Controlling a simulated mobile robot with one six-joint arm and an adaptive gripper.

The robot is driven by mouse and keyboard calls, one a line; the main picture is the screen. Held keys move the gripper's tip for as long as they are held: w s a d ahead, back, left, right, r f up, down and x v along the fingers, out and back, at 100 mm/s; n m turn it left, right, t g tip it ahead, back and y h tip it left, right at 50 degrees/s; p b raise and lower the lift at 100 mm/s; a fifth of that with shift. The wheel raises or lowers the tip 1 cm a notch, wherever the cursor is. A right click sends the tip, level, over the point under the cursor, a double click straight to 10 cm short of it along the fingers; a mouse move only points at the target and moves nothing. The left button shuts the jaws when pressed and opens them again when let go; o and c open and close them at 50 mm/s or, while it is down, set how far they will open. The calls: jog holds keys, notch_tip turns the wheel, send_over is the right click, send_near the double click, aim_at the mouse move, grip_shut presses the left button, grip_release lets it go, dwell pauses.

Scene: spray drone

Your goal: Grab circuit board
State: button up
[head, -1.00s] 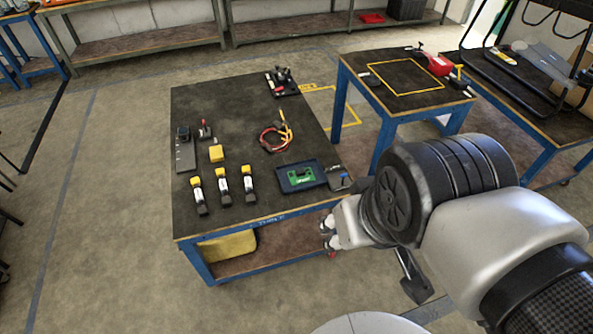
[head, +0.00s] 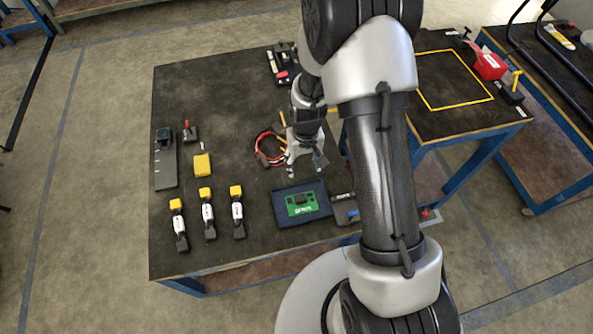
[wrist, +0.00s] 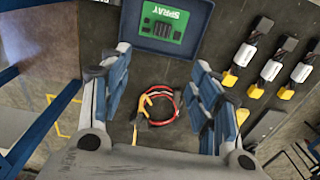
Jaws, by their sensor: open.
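The green circuit board (head: 301,203) lies in a dark blue tray (head: 283,216) near the front edge of the dark-topped table. In the wrist view the board (wrist: 165,22) shows at the top, with the word SPRAY on it, and is not covered. My gripper (head: 305,172) is above the table, a little behind the tray and apart from it. In the wrist view my gripper (wrist: 163,82) has its two fingers wide apart with nothing between them but the tabletop and cable further below.
A red and yellow cable loop (head: 264,150) lies behind the tray. A yellow block (head: 202,164) and a dark device (head: 165,165) lie further left. A grey item (head: 344,210) touches or nearly touches the tray's right side.

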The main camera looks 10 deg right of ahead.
jog(key=b, duration=0.3)
send_over(302, 200)
notch_tip(302, 200, down, 17)
jog(key=shift+w+d+r, duration=0.1)
jog(key=shift+d+r, duration=0.05)
jog(key=shift+r, duration=0.05)
jog(key=shift+a+f+b, duration=0.2)
jog(key=shift+f+b, duration=1)
jog(key=shift+f, duration=1.5)
jog(key=c, duration=1.2)
jog(key=shift+o, duration=0.2)
jog(key=shift+r, duration=0.15)
